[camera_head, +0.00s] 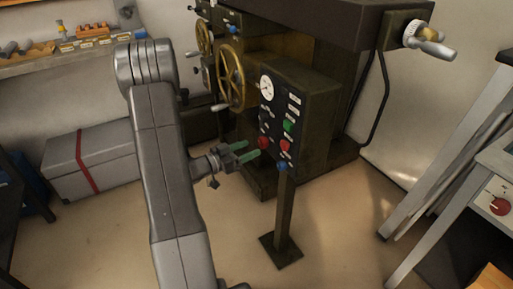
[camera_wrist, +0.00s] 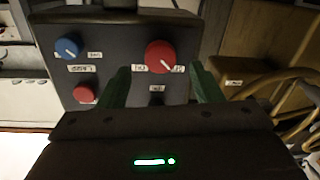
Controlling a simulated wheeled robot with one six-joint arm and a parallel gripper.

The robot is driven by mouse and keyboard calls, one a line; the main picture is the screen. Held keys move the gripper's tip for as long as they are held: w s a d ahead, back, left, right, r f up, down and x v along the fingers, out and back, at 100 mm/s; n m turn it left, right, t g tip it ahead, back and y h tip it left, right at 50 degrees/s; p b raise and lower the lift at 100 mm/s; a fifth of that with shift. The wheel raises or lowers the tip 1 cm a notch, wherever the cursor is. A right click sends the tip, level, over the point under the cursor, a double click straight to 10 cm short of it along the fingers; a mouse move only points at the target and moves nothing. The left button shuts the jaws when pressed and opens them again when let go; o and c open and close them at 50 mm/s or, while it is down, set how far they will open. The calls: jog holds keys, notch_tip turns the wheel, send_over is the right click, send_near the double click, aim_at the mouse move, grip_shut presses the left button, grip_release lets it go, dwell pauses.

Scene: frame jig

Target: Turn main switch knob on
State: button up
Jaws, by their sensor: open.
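A large red knob (camera_wrist: 160,56) with a white pointer line sits on the dark control panel (camera_wrist: 115,30). In the wrist view the pointer slants to the lower right, and small labels lie at both sides below the knob. In the head view the same red knob (camera_head: 264,142) is at the panel's lower left. My gripper (camera_head: 247,151) is open, with its green fingers pointing at the panel just in front of this knob. In the wrist view the knob appears between the fingertips (camera_wrist: 160,72), with no clear contact.
A blue knob (camera_wrist: 67,48) and a smaller red knob (camera_wrist: 85,94) are close by on the panel. A green button (camera_head: 289,125) and a gauge (camera_head: 267,88) are higher up. A yellow handwheel (camera_head: 231,76) stands behind the panel. The panel's post (camera_head: 284,215) rises from open floor.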

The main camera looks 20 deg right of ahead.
aim_at(260, 144)
jog(key=shift+w+d, duration=0.15)
jog(key=shift+d, duration=0.85)
jog(key=shift+w+d, duration=0.15)
jog(key=shift+d, duration=0.85)
jog(key=c, duration=1)
jog(key=shift+b, duration=0.35)
